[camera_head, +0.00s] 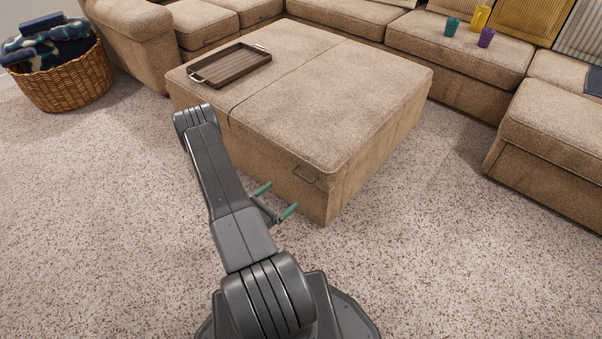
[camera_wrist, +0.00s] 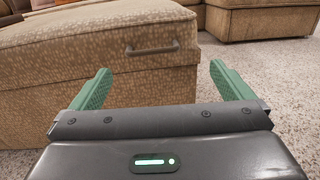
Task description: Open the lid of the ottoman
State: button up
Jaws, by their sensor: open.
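The ottoman (camera_head: 378,95) is a large tan fabric block in the middle of the head view, with a seam across its top. Its lid lies flat and closed. A small metal handle (camera_head: 306,173) sits on the lid's edge near the front corner. The handle also shows in the wrist view (camera_wrist: 153,49), ahead of the fingers and a little above the middle. My gripper (camera_head: 276,199), with green fingers, is open and empty in front of the ottoman. In the wrist view my gripper (camera_wrist: 163,82) has its fingers spread either side of the handle's position, apart from it.
A brown wooden tray (camera_head: 230,66) rests on the ottoman's left half. A sectional sofa (camera_head: 453,49) wraps behind and right, with green, yellow and purple cups on it. A wicker basket (camera_head: 66,85) stands at left. The carpet in front is clear.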

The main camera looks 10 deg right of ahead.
aim_at(302, 177)
jog(key=shift+n+t+y, duration=0.4)
jog(key=shift+n+t, duration=0.1)
jog(key=b+x, duration=0.1)
jog(key=x, duration=0.3)
jog(key=f+b+x, duration=0.1)
jog(key=x, duration=0.3)
jog(key=b+x, duration=0.1)
jog(key=x, duration=0.4)
jog(key=shift+w+a+f, duration=0.2)
jog(key=shift+a+f, duration=0.05)
jog(key=shift+f, duration=0.05)
